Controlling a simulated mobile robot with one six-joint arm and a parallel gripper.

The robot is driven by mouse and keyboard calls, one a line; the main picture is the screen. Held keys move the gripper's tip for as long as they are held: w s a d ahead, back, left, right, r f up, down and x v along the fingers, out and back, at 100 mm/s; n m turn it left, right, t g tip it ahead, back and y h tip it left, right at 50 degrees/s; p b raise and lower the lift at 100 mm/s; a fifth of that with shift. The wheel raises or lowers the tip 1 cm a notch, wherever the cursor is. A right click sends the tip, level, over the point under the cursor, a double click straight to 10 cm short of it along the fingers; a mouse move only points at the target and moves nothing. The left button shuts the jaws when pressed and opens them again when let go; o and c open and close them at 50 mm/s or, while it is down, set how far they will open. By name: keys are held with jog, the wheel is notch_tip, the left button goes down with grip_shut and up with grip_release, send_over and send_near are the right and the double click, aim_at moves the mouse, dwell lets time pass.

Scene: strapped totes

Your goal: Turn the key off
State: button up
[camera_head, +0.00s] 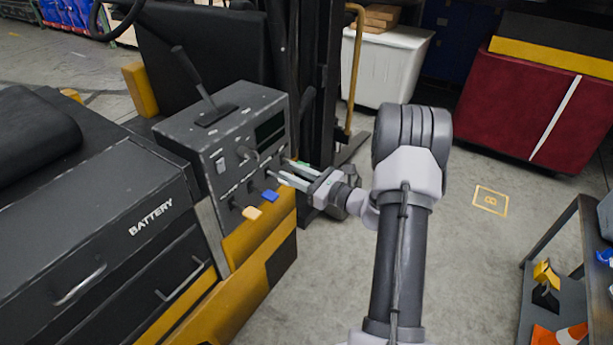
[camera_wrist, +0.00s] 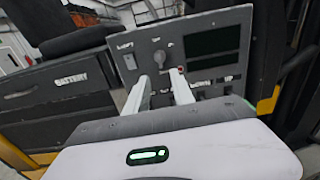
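A grey control panel (camera_head: 225,185) on the forklift faces my gripper. It carries a small metal key-like piece (camera_head: 245,153), also in the wrist view (camera_wrist: 160,58) just beyond the fingertips. Small lettering surrounds it, too blurred to read surely, so its turned position is unclear. My gripper (camera_head: 276,168) reaches the panel from the right. In the wrist view its two pale fingers (camera_wrist: 159,77) are apart, with nothing seen between them. The fingertips sit a little below the key-like piece, not around it. Whether they touch the panel is unclear.
A pale switch (camera_head: 221,165) is left of the key. A dark screen (camera_head: 269,128) is upper right.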

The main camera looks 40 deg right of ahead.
jog(key=v, duration=0.5)
jog(key=shift+s+d, duration=0.1)
jog(key=shift+s, duration=0.2)
